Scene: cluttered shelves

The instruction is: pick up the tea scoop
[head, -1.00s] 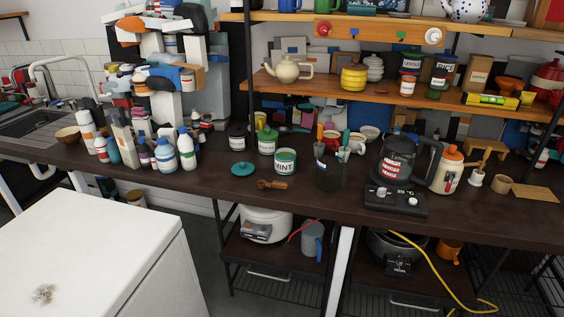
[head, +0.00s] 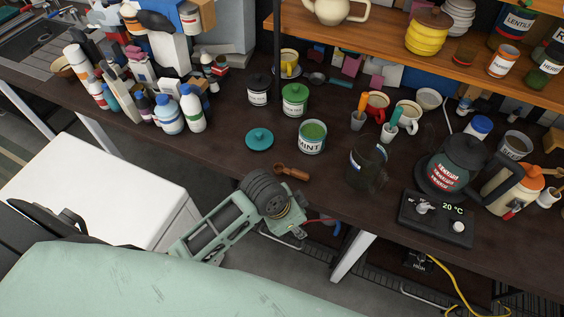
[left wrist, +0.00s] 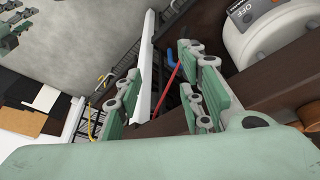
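The tea scoop (head: 290,172) is a small brown wooden scoop lying on the dark countertop (head: 225,150), near its front edge. It lies in front of the open MINT jar (head: 312,137) and to the right of a teal lid (head: 259,139). My left gripper (head: 294,226) is in front of the counter edge, just below the scoop in the head view, and apart from it. In the left wrist view the left gripper's green fingers (left wrist: 160,75) are spread with nothing between them.
A dark see-through cup (head: 366,166) stands to the right of the scoop, with a hot plate control (head: 436,218) beyond. Bottles (head: 168,115) crowd the left. A white cabinet (head: 110,200) stands in front. In the wrist view a white appliance (left wrist: 275,35) shows.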

